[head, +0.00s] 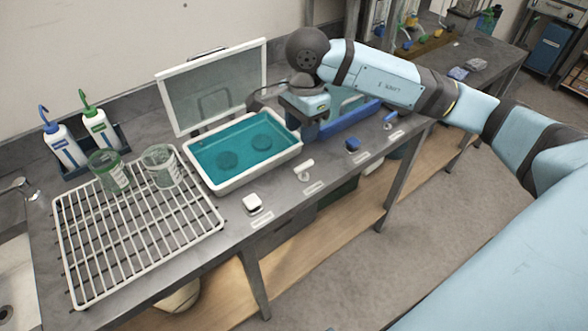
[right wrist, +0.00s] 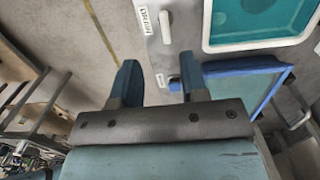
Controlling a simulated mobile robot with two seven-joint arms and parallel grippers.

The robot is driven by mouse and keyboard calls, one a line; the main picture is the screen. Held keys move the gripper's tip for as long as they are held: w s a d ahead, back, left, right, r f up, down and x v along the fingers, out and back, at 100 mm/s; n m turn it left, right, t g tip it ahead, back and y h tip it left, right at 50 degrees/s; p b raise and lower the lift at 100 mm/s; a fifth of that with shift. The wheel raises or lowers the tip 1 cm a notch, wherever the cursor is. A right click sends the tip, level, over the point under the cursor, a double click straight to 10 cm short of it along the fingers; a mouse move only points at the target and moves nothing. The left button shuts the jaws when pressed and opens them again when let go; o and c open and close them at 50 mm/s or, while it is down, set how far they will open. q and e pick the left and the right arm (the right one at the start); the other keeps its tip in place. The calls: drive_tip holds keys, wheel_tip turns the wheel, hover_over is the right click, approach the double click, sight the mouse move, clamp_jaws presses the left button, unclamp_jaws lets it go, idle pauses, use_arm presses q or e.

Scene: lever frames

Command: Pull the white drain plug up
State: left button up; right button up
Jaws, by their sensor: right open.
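A white handle (head: 304,168) on the bench front, just right of the teal-filled tray, looks like the drain plug. It also shows in the right wrist view (right wrist: 166,25), beside a label whose text I cannot read surely. My right gripper (head: 309,131) is above the bench, behind and above the handle in the head view, and not touching it. In the right wrist view its two blue fingers (right wrist: 159,75) are apart with nothing held, and the white handle lies beyond them. My left gripper is not in view.
The white tray (head: 245,182) holds teal liquid, with an upright framed panel (head: 213,88) behind it. A white square control (head: 252,203) and a blue knob (head: 352,145) sit along the front edge. A wire rack (head: 135,245) with beakers stands left.

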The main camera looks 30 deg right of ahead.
sight(304, 164)
drive_tip(key=shift+h, duration=0.4)
drive_tip(key=f, duration=0.4)
drive_tip(key=d+f, duration=0.1)
drive_tip(key=f, duration=0.8)
drive_tip(key=shift+w+d+f+p, duration=0.15)
drive_tip(key=shift+w+d+p, duration=0.05)
drive_tip(key=shift+p, duration=0.1)
